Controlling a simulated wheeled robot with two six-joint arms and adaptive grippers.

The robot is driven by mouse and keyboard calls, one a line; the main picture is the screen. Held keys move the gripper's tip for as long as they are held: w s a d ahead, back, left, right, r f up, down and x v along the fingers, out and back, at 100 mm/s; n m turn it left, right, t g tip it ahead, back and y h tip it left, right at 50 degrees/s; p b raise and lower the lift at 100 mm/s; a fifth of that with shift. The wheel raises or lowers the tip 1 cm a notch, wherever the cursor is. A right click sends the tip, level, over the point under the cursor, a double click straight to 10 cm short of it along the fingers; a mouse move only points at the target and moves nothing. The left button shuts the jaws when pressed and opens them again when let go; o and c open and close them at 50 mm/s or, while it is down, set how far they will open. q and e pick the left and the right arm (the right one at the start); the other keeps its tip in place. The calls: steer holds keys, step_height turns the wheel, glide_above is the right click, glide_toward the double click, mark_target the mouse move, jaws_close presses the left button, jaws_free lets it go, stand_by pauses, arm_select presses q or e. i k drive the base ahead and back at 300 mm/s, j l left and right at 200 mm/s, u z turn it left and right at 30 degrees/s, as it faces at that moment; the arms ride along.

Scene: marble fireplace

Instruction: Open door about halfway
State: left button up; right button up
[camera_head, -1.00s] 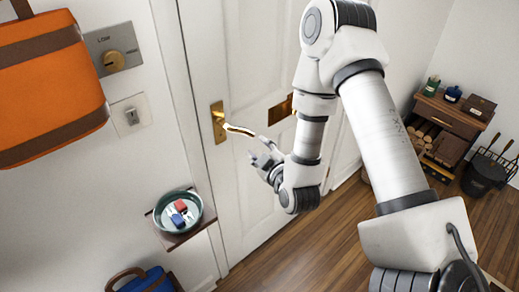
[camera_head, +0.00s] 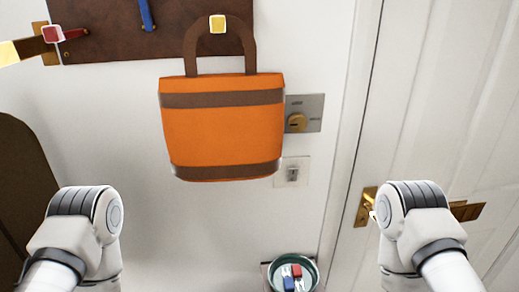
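The white panelled door (camera_head: 453,110) fills the right side of the view. It looks shut against its white frame (camera_head: 357,110), with no gap showing. A brass handle plate (camera_head: 366,205) sits near the door's left edge; my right arm hides most of the lever. A brass plate (camera_head: 468,211) on the door shows just right of that arm. My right arm stands in front of the door at the lower right, and its gripper is not visible. My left arm rises at the lower left, and its gripper is also out of sight.
An orange bag (camera_head: 222,125) hangs from a dark brown wall board (camera_head: 120,25). A metal dial plate (camera_head: 304,113) and a light switch (camera_head: 292,172) are right of it. A green round dish (camera_head: 293,262) with small red and blue items sits low beside the door frame.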

mark_target(442, 106)
steer(key=k+z, duration=0.15)
steer(key=z, duration=0.3)
steer(key=k+l+z, duration=0.15)
steer(key=z, duration=0.25)
